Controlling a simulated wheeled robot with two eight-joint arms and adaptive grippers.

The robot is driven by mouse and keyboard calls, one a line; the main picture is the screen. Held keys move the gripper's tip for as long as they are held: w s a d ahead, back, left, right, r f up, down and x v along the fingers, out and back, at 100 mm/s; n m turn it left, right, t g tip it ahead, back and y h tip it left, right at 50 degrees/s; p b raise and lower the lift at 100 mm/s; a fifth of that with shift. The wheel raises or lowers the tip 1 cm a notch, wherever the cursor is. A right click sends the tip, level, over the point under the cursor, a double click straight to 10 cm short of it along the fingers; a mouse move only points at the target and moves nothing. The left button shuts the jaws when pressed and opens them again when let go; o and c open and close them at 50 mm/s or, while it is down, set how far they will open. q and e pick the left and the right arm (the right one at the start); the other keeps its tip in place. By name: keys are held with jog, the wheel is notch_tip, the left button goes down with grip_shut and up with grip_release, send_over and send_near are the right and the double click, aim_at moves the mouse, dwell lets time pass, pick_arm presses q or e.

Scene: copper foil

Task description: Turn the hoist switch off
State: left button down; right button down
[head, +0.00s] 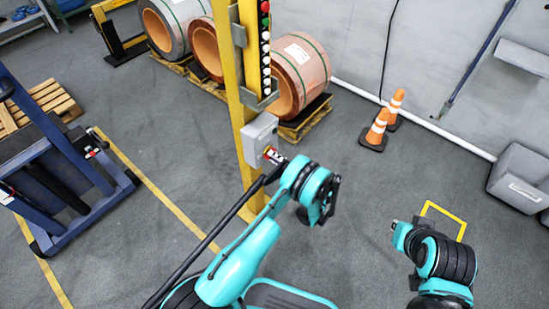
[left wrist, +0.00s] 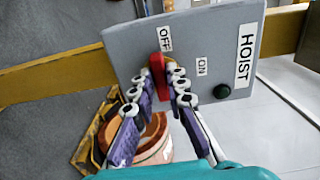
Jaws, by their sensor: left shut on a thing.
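The hoist switch is a red knob (left wrist: 158,66) on a grey box labelled HOIST (left wrist: 130,50). In the left wrist view the knob's upper end points towards the OFF label (left wrist: 165,38); the ON label (left wrist: 202,67) is to its right. My left gripper (left wrist: 157,85) is shut on the knob, its purple-backed fingers on both sides of it, partly hiding it. In the head view the grey box (head: 260,137) is mounted on a yellow post, and my left gripper (head: 274,160) reaches its lower right side. My right arm is at lower right; its gripper does not show.
The yellow post (head: 240,100) carries a column of coloured buttons or lamps (head: 265,45). Copper coils (head: 300,70) lie on pallets behind. A blue stand (head: 60,175) is at left. The floor between the post and my right arm is clear.

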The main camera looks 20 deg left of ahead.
pick_arm(q)
jog(key=c, duration=1.5)
grip_release()
jog(key=shift+c, duration=0.2)
jog(key=v, duration=0.7)
jog(key=shift+s+d, duration=0.15)
jog(key=shift+d, duration=0.05)
jog(key=shift+r, duration=0.1)
